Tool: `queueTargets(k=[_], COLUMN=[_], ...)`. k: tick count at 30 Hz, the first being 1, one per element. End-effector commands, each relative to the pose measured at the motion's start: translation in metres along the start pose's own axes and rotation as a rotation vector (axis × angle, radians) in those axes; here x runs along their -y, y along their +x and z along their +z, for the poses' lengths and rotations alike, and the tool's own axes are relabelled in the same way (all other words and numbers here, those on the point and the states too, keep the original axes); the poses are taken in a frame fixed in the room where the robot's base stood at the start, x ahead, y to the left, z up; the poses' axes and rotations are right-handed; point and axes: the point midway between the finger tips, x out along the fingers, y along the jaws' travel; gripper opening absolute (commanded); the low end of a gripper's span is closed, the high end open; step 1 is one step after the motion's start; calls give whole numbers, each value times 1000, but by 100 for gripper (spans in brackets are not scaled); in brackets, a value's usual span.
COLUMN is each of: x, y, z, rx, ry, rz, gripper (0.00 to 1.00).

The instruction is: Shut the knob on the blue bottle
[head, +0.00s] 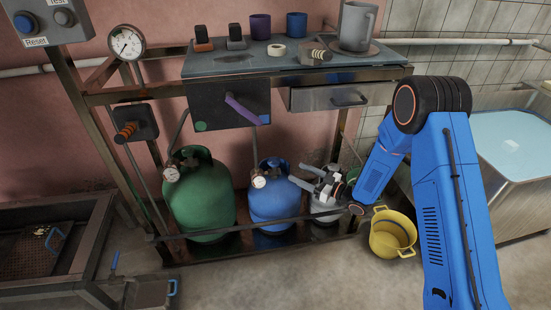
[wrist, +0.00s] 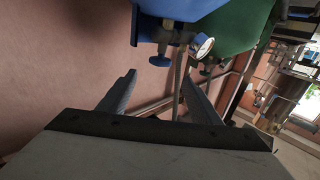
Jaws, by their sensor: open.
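The blue bottle (head: 271,203) stands on the low shelf under the bench, between a green bottle (head: 200,200) and a grey one (head: 324,205). In the wrist view the blue bottle (wrist: 180,8) is at the top edge, with a valve, a small blue knob (wrist: 160,61) and a round gauge (wrist: 203,46). My gripper (head: 304,176) is to the right of the blue bottle's top, in front of the grey bottle. In the wrist view my gripper (wrist: 159,74) is open and empty, and the knob appears just past its fingertips, between them. Whether they touch it I cannot tell.
A metal rail (head: 290,220) runs in front of the bottles. The bench top (head: 225,68) above holds cups and a jug (head: 357,26). A yellow bucket (head: 391,236) stands on the floor at the right. The floor in front is mostly clear.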

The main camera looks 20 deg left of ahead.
Motion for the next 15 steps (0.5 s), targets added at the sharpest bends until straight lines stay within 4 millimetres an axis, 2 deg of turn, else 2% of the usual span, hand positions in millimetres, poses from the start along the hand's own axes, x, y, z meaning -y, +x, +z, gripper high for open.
queueTargets(k=[5, 15], x=[3, 3], y=[10, 66], z=[1, 0], rx=[1, 0], ry=[0, -2], rz=[-13, -12], gripper=[58, 58])
